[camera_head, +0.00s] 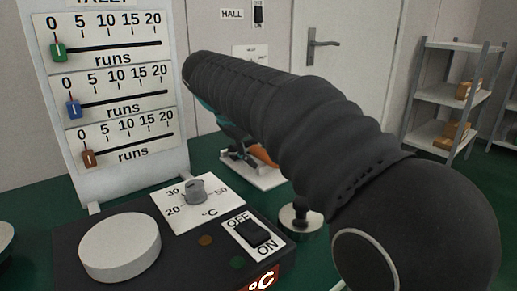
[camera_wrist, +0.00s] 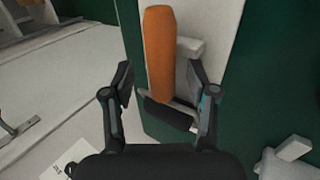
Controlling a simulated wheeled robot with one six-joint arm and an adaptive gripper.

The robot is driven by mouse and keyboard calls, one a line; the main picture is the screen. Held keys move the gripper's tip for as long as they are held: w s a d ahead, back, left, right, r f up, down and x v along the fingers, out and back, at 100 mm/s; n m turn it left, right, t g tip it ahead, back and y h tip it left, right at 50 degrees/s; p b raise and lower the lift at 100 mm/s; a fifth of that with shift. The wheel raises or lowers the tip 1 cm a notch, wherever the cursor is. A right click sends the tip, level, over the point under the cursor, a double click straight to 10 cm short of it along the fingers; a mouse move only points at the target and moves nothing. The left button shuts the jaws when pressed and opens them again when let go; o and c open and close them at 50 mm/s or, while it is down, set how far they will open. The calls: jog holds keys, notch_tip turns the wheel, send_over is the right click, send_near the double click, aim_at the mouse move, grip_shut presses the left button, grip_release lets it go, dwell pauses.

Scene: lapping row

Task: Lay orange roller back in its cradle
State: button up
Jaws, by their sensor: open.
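The orange roller (camera_wrist: 160,50) is a long rounded bar. In the wrist view it lies between the spread fingers of my gripper (camera_wrist: 160,82), with a visible gap on either side. Its near end is close to a dark roller (camera_wrist: 170,113). A white plate (camera_wrist: 216,18) with a white block (camera_wrist: 190,47) is beside and under it, apparently the cradle. I cannot tell whether the roller rests in it or is tilted. In the head view, the orange roller (camera_head: 263,154) shows partly above the white plate (camera_head: 262,180); my arm hides much of it and my gripper (camera_head: 234,142).
A black control box (camera_head: 180,245) with a round white disc (camera_head: 120,246), a dial (camera_head: 196,190) and a switch (camera_head: 253,232) stands in front. A tally board (camera_head: 110,100) rises at the left. A metal round piece (camera_head: 300,218) stands near my arm.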

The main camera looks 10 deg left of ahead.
jog(key=v, duration=1.2)
